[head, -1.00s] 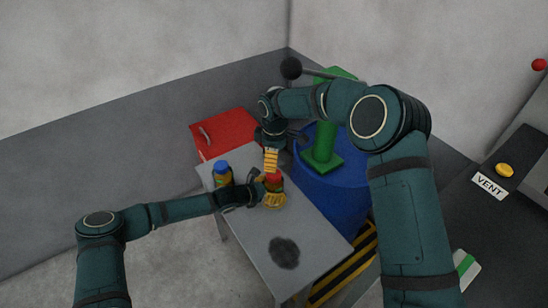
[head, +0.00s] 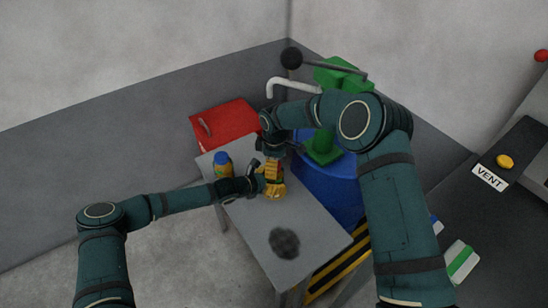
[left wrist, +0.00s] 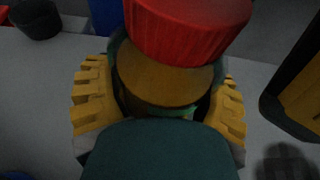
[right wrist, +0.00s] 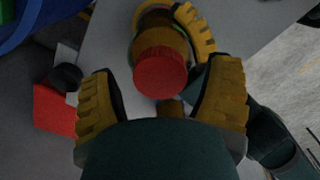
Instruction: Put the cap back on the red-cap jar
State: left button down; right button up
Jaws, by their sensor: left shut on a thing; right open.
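The red-cap jar (left wrist: 165,82) has a brown body and stands on the grey table. My left gripper (head: 263,181) is shut on its side, with one yellow finger on each side in the left wrist view. The red cap (left wrist: 188,30) is at the jar's top, a little off to the right in that view; I cannot tell whether it is seated. It also shows in the right wrist view (right wrist: 160,74). My right gripper (head: 273,170) is open over the jar, with its fingers apart on either side of the cap. The grippers mostly hide jar and cap in the head view.
A blue-cap jar (head: 222,164) stands behind and left on the grey table (head: 315,225). A red box (head: 225,123) is at the table's far end. A blue drum (head: 335,190) stands to the right. The near table is clear except a dark round patch (head: 284,243).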

jog(key=shift+f, duration=0.3)
jog(key=c, duration=1.3)
jog(key=m, duration=0.3)
jog(key=o, duration=1.3)
jog(key=shift+c, duration=0.2)
